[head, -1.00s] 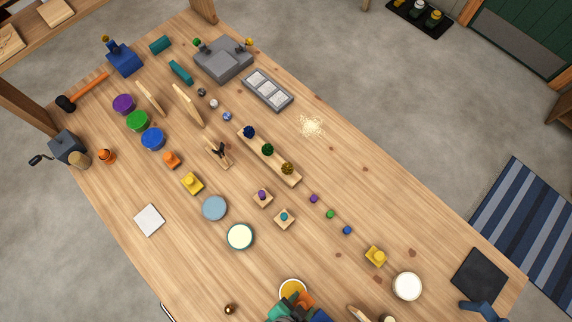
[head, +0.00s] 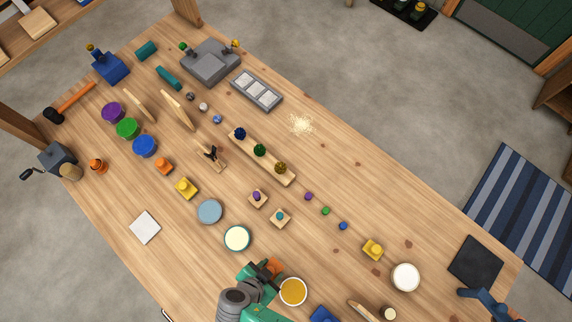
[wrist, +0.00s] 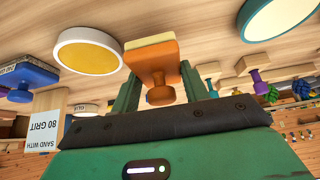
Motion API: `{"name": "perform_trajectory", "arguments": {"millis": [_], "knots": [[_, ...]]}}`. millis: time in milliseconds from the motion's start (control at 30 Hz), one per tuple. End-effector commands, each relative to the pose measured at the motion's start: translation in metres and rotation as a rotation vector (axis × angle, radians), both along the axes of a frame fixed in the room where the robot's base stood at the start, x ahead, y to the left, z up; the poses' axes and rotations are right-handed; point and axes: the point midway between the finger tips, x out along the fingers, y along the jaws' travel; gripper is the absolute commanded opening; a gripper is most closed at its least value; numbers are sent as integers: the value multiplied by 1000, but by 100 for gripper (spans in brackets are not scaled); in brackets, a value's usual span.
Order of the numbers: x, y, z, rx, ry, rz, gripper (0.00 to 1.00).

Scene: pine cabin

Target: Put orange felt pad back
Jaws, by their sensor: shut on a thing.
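My gripper (head: 264,270) is at the bottom middle of the head view, just left of a white-rimmed dish of amber content (head: 293,291). It is shut on an orange block with a round knob, the orange felt pad (wrist: 152,62), which has a pale yellow layer on its far face. In the head view the pad (head: 273,265) is partly hidden by the fingers. In the wrist view the pad sits between the two green fingers, beside the amber dish (wrist: 88,50). It appears to be held above the table.
A teal-rimmed cream dish (head: 237,238) and a blue-grey disc (head: 209,212) lie up and left of my gripper. A white square (head: 145,227) lies at left, with bare wood between.

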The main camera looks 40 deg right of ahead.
Motion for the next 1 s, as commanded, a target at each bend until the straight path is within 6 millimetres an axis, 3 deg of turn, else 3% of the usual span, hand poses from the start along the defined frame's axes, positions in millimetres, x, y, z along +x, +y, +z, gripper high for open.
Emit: {"name": "perform_trajectory", "arguments": {"millis": [100,333,500,900,933,1000], "knots": [[17,0,-2,0,1,1,23],[33,1,-3,0,-1,1,23],[30,1,-34,-1,2,2,23],[30,1,-43,0,0,0,23],[30,1,-42,0,0,0,49],[29,1,-41,0,1,1,62]]}}
